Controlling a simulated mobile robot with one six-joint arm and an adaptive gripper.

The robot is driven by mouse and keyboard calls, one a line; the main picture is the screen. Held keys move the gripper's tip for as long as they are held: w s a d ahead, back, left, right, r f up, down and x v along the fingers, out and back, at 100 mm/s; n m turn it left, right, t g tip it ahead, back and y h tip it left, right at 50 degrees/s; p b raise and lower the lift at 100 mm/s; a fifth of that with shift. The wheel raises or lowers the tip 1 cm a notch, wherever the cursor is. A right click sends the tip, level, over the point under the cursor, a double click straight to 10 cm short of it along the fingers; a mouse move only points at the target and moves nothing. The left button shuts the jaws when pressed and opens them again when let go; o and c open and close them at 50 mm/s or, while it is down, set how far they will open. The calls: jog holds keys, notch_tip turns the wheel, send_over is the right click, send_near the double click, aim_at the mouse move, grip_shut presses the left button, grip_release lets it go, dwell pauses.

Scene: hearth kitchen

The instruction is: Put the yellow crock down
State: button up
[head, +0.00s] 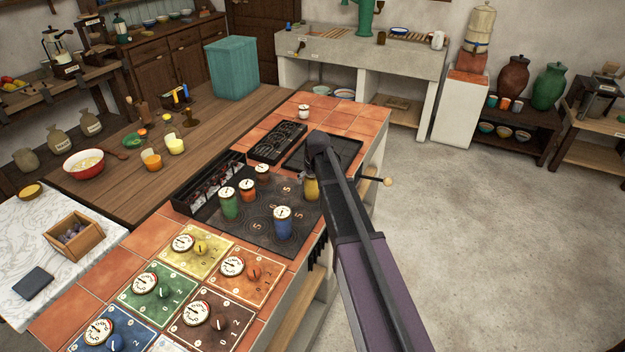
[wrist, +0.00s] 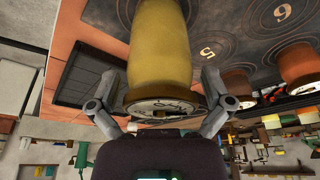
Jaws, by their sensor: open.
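The yellow crock (head: 311,189) is upright at the right edge of the dark hob (head: 262,238), partly hidden behind my arm. In the wrist view the yellow crock (wrist: 160,45) fills the middle, with its pale round dial top towards me; its base is out of that frame. My gripper (wrist: 158,80) is open. One finger is on each side of the crock near its top, with a visible gap between each fingertip and the crock's wall. In the head view my arm hides the fingers.
A blue crock (head: 283,222), a green crock (head: 229,204) and other dial-topped crocks stand on the hob to the left. A black grate (head: 277,142) and a dark tray (head: 345,152) lie behind. Coloured dial panels (head: 157,290) are in front. Open floor is right of the counter.

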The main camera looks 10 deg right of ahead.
jog(key=p+v, duration=1.1)
jog(key=v, duration=0.1)
dwell(0.5)
jog(key=shift+s, duration=0.1)
dwell(0.5)
jog(key=s+m+g, duration=0.1)
jog(key=s+g, duration=0.2)
jog(key=s, duration=2.2)
jog(key=shift+s+f+m+h, duration=0.3)
jog(key=shift+s+f+m, duration=0.1)
